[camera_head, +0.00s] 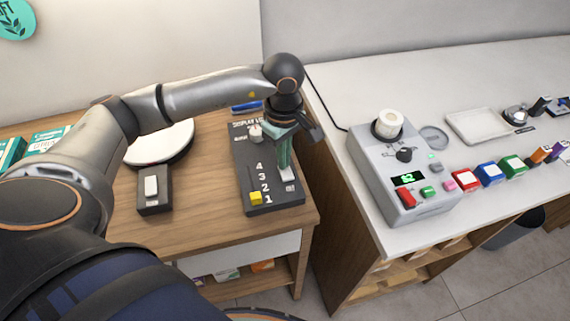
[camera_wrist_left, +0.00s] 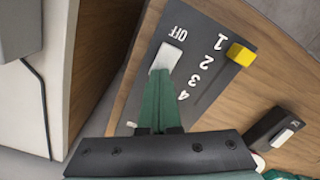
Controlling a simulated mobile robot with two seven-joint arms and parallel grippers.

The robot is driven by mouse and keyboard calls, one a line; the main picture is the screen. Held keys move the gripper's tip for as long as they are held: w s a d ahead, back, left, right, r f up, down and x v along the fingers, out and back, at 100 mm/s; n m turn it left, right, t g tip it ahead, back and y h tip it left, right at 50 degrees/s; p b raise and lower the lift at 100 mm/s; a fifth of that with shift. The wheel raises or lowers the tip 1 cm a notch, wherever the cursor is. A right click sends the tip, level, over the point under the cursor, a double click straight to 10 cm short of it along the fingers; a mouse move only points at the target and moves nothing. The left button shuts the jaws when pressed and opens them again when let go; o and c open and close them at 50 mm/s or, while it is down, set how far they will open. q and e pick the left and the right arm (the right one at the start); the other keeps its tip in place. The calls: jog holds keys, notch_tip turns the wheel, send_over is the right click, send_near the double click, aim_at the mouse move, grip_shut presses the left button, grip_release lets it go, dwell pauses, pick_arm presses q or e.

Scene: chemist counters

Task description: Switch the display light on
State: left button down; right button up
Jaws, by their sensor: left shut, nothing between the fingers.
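The dark display light panel (camera_head: 272,204) lies on the wooden counter, with numbers 1 to 4 and a yellow slider (camera_head: 256,198) beside the 1. The slider also shows in the left wrist view (camera_wrist_left: 241,54). A white switch (camera_head: 287,174) sits on the panel's right side; in the left wrist view the white switch (camera_wrist_left: 171,55) has the word OFF beside it. My left gripper (camera_head: 285,168) points down at this switch, its green fingers shut and empty. The fingertips are at the switch's edge and partly cover it; I cannot tell whether they touch. My right gripper is out of view.
A small dark box with a white rocker (camera_head: 151,186) and a round white plate (camera_head: 162,143) stand left of the panel. A grey device (camera_head: 385,185) with a knob and coloured buttons stands on the white counter at right. A gap separates the counters.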

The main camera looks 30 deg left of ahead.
pick_arm(q)
notch_tip(320, 180, up, 7)
jog(key=p, duration=0.3)
jog(key=shift+p, duration=0.4)
jog(key=shift+f, duration=0.1)
dwell(0.4)
